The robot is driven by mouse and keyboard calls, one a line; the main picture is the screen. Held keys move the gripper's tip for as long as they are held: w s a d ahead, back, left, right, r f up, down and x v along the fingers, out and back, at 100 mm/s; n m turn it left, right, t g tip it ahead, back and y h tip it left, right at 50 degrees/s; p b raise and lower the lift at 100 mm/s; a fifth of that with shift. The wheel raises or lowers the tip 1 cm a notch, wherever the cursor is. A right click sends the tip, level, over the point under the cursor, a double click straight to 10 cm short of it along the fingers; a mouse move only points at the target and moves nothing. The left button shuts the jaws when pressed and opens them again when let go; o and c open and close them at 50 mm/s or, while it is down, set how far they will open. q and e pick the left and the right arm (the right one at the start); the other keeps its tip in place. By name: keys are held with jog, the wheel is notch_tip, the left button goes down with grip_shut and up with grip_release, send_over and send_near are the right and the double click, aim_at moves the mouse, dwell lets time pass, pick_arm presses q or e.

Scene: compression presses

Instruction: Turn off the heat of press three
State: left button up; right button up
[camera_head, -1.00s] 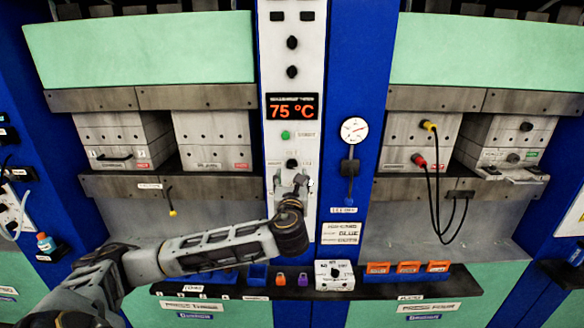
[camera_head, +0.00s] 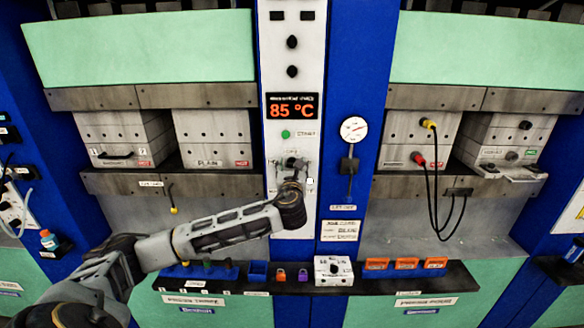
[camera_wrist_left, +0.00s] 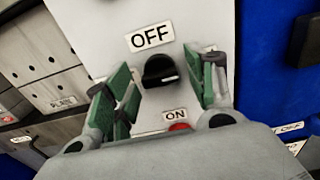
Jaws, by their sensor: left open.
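The press three control panel (camera_head: 293,60) is a white column with a display (camera_head: 292,106) reading 85 °C and a green button (camera_head: 285,134) below it. A black rotary knob (camera_wrist_left: 160,70) sits between an OFF label (camera_wrist_left: 150,37) above and an ON label (camera_wrist_left: 174,115) below in the left wrist view. Its exact pointing is hard to tell. My left gripper (camera_head: 290,170) is at this knob in the head view. Its fingers (camera_wrist_left: 163,88) are open on either side of the knob, apart from it. My right gripper is not in view.
Press three (camera_head: 195,300) is on the left and another press (camera_head: 425,301) on the right. A pressure gauge (camera_head: 354,129) and lever (camera_head: 349,166) are on the blue post right of the panel. A shelf (camera_head: 385,283) below holds orange bins, padlocks and a white box (camera_head: 333,270).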

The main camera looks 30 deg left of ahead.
pick_arm(q)
jog(key=c, duration=1)
jog(key=shift+n, duration=0.4)
jog(key=n+b, duration=0.1)
jog(key=n, duration=0.2)
jog(key=shift+f, duration=0.1)
jog(key=n+b, duration=0.2)
jog(key=n, duration=0.3)
jog(key=n+b, duration=0.2)
jog(key=n, duration=0.2)
jog(key=n+b, duration=0.1)
jog(key=n, duration=0.4)
